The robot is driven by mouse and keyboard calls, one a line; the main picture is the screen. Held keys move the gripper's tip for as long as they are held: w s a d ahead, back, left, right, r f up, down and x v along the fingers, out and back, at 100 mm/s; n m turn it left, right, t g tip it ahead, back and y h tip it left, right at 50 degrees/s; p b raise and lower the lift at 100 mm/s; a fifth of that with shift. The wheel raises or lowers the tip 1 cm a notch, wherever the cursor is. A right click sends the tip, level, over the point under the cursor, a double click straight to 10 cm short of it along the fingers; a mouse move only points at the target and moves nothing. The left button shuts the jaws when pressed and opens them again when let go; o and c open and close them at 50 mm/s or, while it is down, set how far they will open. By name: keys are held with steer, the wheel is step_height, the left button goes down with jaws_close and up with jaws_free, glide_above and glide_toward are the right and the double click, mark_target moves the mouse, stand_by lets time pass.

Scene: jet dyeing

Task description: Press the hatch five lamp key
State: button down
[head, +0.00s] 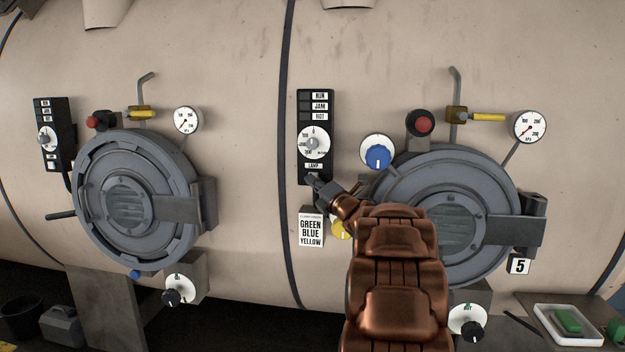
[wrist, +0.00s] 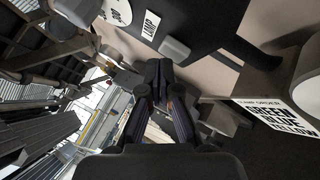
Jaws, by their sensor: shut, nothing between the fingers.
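The black hatch five panel (head: 303,135) hangs on the beige vessel left of the hatch marked 5 (head: 450,220). Its LAMP label (head: 313,166) sits near the bottom, and it also shows in the wrist view (wrist: 150,25). The grey lamp key (wrist: 175,48) is beside that label in the wrist view; in the head view my gripper covers most of that area. My gripper (head: 314,181) is shut and empty at the panel's lower end. In the wrist view its fingertips (wrist: 158,68) are just short of the key; I cannot tell whether they touch.
A white order card (head: 311,230) reading green, blue, yellow hangs just below. A yellow knob (head: 340,230) and a blue knob (head: 378,157) are close by my arm. Another hatch (head: 135,200) with its own panel (head: 54,135) is at left.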

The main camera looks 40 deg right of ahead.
steer(key=shift+w+d, duration=0.25)
steer(key=shift+d, duration=0.1)
stand_by(0.6)
steer(key=shift+s+a+b, duration=0.1)
steer(key=shift+a+b, duration=0.05)
steer(key=shift+b, duration=0.2)
steer(key=shift+s+a+b, duration=0.45)
steer(key=shift+a+b, duration=0.25)
steer(key=s+a+b, duration=0.1)
steer(key=a+b, duration=0.1)
steer(key=s+a+b, duration=0.1)
steer(key=s+a, duration=0.1)
steer(key=a, duration=0.1)
steer(key=shift+s+b, duration=0.2)
steer(key=shift+b, duration=0.2)
stand_by(0.4)
